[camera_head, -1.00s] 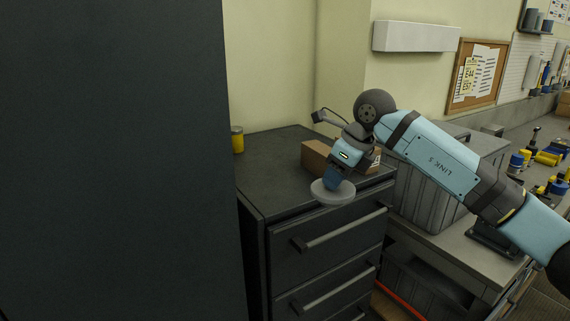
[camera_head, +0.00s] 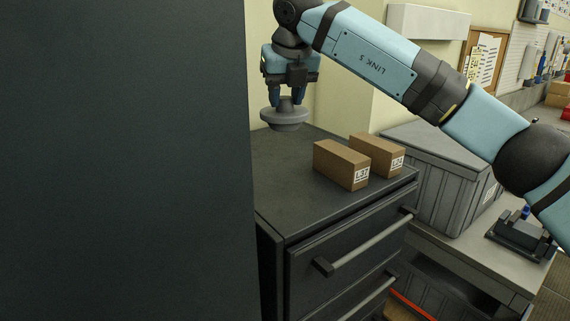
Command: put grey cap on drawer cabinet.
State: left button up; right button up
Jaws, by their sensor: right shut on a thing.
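The grey cap (camera_head: 284,119) is a round grey disc with a knob on top. My right gripper (camera_head: 286,101) points down and is shut on the knob. It holds the cap level above the back left part of the drawer cabinet (camera_head: 290,190). The cabinet is dark grey with bar handles on its drawers. A gap seems to show between the cap and the cabinet top. My left gripper is not in view.
Two brown boxes (camera_head: 341,165) (camera_head: 377,154) stand on the right of the cabinet top. A tall dark panel (camera_head: 125,160) blocks the left. A grey lidded bin (camera_head: 447,185) stands right of the cabinet. The front left of the top is clear.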

aim_at(289, 128)
jog(key=f, duration=0.2)
jog(key=f+p, duration=0.1)
jog(key=f, duration=0.3)
jog(key=shift+s+d+f, duration=0.25)
jog(key=shift+d+f, duration=0.1)
notch_tip(289, 128, down, 12)
jog(key=p, duration=0.3)
jog(key=shift+w+a, duration=0.1)
jog(key=shift+a, duration=0.05)
jog(key=shift+f+b, duration=0.2)
jog(key=shift+b, duration=0.15)
jog(key=o, duration=1)
jog(key=shift+r, duration=0.1)
jog(key=shift+r, duration=0.1)
